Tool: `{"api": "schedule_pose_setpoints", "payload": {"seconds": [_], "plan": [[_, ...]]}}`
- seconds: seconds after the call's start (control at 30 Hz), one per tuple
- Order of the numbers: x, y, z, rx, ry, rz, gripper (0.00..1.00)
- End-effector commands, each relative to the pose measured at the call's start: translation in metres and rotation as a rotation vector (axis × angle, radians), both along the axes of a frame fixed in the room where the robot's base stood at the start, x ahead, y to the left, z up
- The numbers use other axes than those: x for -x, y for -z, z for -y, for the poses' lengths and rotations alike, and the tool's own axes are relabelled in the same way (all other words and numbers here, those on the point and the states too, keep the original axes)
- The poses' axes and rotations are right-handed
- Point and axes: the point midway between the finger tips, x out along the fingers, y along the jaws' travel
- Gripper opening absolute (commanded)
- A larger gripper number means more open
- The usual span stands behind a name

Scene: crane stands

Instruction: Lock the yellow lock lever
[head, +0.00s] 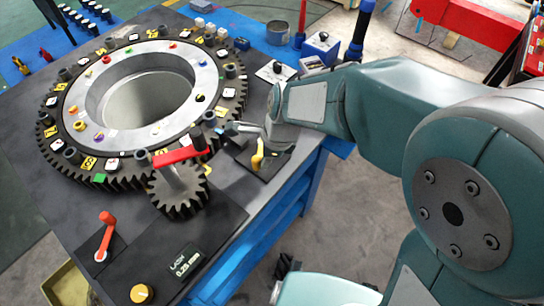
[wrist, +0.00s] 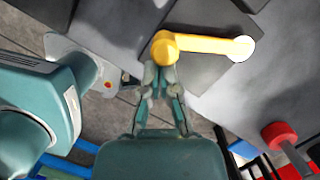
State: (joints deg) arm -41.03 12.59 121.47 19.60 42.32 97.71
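The yellow lock lever (head: 257,155) stands on a dark square plate (head: 268,166) at the table's right edge, beside the big toothed ring. In the wrist view the lever (wrist: 205,45) lies sideways, with a rounded end at left and another at right. My gripper (wrist: 160,72) has its fingers drawn together, with tips just below the lever's left end. I cannot tell if they touch it. Nothing shows between the tips. In the head view my gripper (head: 235,129) is by the ring, just behind the lever, partly hidden by my wrist.
The large toothed ring (head: 60,150) fills the table's left. A red lever (head: 106,235) and yellow knob (head: 141,293) are nearer. A blue-handled tool (head: 360,28) stands behind my wrist.

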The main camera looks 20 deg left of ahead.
Motion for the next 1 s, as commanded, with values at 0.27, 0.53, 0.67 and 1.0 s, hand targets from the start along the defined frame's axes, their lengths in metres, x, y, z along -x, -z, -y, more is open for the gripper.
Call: {"api": "schedule_pose_setpoints", "payload": {"seconds": [0.27, 0.53, 0.67, 1.0], "plan": [[0.002, 0.000, -0.005, 0.000, -0.003, 0.001, 0.00], [0.002, 0.000, -0.005, 0.000, -0.002, 0.000, 0.00], [0.002, 0.000, -0.005, 0.000, -0.002, 0.000, 0.00], [-0.017, 0.000, 0.016, -0.001, 0.001, 0.000, 0.00]]}}
